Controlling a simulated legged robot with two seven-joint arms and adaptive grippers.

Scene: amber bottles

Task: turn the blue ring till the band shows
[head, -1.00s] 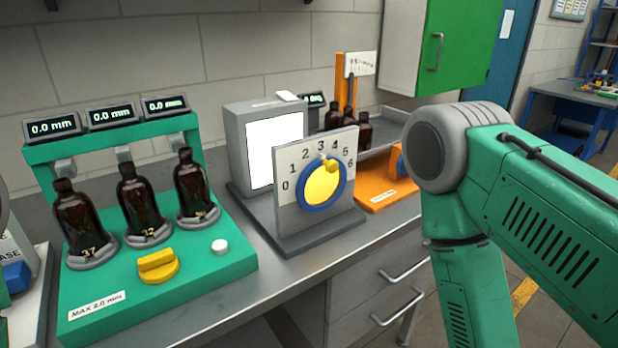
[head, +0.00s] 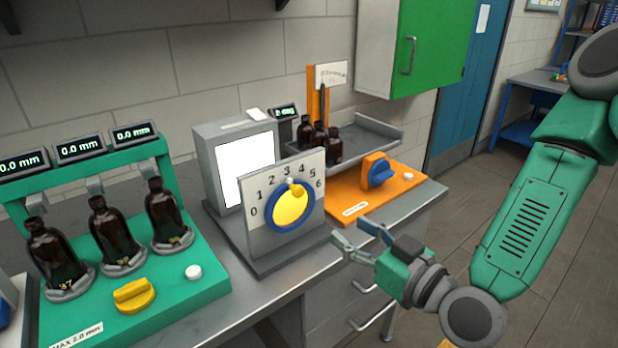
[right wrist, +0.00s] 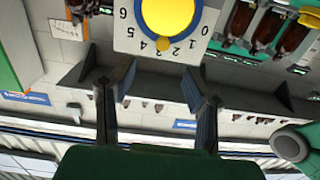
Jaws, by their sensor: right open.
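The blue ring (head: 269,212) surrounds a yellow disc (head: 288,207) on an upright white plate numbered 0 to 6. A small pale knob sits at the ring's top, near 3, and a yellow tab shows near it. In the right wrist view the ring (right wrist: 200,16) is upside down at the top, partly cut off. No band can be made out on it. My right gripper (head: 357,236) is open and empty, to the right of and below the plate, apart from it. Its spread fingers (right wrist: 160,78) point toward the dial. My left gripper is not in view.
A white-screened box (head: 244,165) stands behind the dial. A green stand (head: 200,290) with amber bottles and a yellow knob is at left. An orange base (head: 395,191) with a blue knob is at right, with bottles on a tray behind. Open floor lies right of the bench.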

